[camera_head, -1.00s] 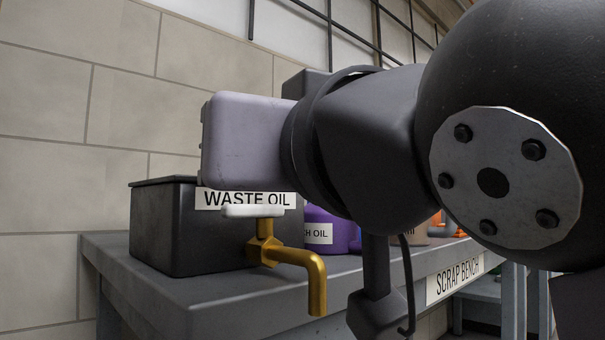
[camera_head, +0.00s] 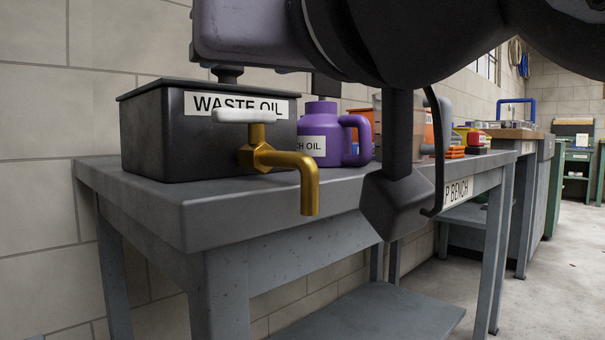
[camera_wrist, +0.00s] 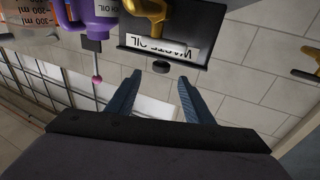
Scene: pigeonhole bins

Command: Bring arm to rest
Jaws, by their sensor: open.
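My gripper (camera_wrist: 158,95) shows in the wrist view with its two blue-grey fingers spread apart and nothing between them. In the head view my dark arm crosses the upper right, and the fingertips cannot be made out. A black waste oil bin (camera_head: 150,130) with a brass tap (camera_head: 285,160) and white handle stands on the scrap bench (camera_head: 215,215). In the wrist view the bin (camera_wrist: 190,75) appears upside down, beyond the fingertips. My gripper is apart from the bin in that view.
A purple oil jug (camera_head: 318,118) stands right of the bin, and it also shows in the wrist view (camera_wrist: 95,22) near a clear graduated container (camera_wrist: 35,45). Orange items (camera_head: 452,152) lie farther along the bench. Open floor (camera_head: 560,260) lies to the right.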

